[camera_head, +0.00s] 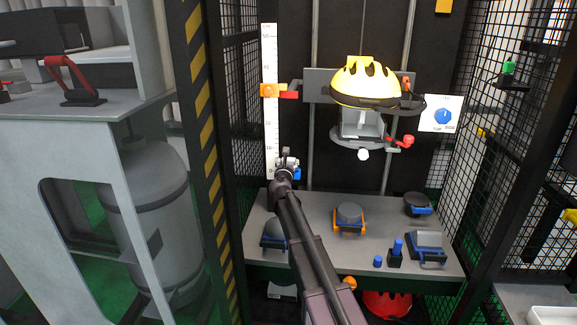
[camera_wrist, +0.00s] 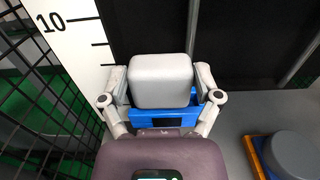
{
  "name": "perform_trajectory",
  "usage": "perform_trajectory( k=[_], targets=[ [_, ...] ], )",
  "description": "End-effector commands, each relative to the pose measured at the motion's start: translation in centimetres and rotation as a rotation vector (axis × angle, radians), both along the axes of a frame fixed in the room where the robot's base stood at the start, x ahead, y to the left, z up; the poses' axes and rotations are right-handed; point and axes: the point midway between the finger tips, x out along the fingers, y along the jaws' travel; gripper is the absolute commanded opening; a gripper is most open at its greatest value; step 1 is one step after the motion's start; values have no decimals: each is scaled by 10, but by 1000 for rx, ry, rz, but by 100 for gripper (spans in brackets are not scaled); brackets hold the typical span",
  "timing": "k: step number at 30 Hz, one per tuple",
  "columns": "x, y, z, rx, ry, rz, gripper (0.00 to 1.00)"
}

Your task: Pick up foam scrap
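My gripper (camera_wrist: 161,82) has its two fingers against the left and right sides of a light grey block with rounded edges (camera_wrist: 160,80). A blue piece (camera_wrist: 165,117) shows just below the block, between the fingers; I cannot tell whether it is joined to it. In the head view my gripper (camera_head: 287,162) is in front of the foot of the white scale, above the back left of the grey table. The block is small there and partly hidden by the gripper. Nothing else in view is clearly the foam scrap; the block may be it.
The grey table (camera_head: 325,250) bears a round grey piece on an orange base (camera_head: 349,215), a dark one at back right (camera_head: 418,204), a block on a blue base (camera_head: 427,242) and small blue parts. A yellow helmet (camera_head: 365,82) hangs above. Mesh walls close both sides.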

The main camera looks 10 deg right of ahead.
Motion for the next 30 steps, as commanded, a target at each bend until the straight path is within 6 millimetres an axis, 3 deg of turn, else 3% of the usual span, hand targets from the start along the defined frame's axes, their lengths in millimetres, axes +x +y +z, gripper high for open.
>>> perform_trajectory(
  k=[17, 30],
  targets=[
    [0, 0, 7, 0, 0, 0, 57],
    [0, 0, 42, 0, 0, 0, 57]
  ],
)
